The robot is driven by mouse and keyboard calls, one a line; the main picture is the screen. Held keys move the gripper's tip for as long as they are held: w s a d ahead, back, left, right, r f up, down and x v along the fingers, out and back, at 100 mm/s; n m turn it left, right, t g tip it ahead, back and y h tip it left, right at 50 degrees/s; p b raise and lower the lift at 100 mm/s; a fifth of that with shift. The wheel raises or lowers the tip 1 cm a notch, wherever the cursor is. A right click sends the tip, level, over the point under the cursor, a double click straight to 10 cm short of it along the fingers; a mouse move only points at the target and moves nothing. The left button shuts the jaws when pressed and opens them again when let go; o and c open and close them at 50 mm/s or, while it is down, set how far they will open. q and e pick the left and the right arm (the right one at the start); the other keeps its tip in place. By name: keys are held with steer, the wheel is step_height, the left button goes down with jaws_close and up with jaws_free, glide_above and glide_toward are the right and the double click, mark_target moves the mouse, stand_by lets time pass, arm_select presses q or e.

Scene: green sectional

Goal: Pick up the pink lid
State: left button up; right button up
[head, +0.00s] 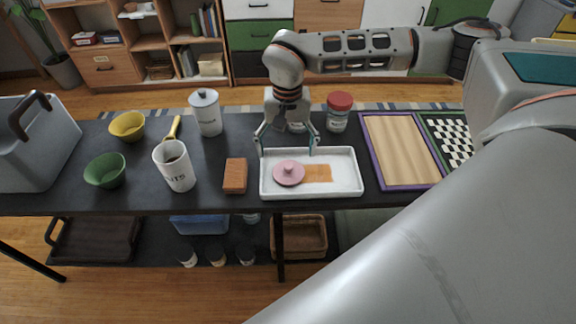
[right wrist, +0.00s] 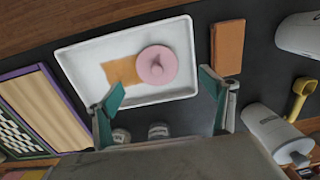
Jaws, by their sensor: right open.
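The pink lid (head: 289,173) is a small round disc with a knob. It lies in the white rectangular tray (head: 350,186), left of an orange-brown patch (head: 318,173) on the tray floor. It also shows in the right wrist view (right wrist: 157,65). My right gripper (head: 286,149) is open and empty, with its fingers spread above the tray's back edge, behind the lid. In the right wrist view its two teal-padded fingers (right wrist: 162,93) stand apart, with the lid beyond them. My left gripper is not in view.
A brown block (head: 235,176) stands just left of the tray. A white canister (head: 174,166) and a green bowl (head: 105,171) are farther left. A red-lidded jar (head: 338,112) stands behind the tray. A purple-framed board (head: 401,150) lies to its right.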

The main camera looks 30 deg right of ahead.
mark_target(289, 166)
steer(key=shift+w+d, duration=0.15)
steer(key=shift+d, duration=0.35)
steer(key=shift+f, duration=0.3)
steer(key=f, duration=0.6)
steer(key=shift+a+f+b, duration=0.2)
steer(key=shift+f+b, duration=0.1)
steer(key=shift+f, duration=0.1)
steer(key=shift+s, duration=0.2)
steer(key=c, duration=1)
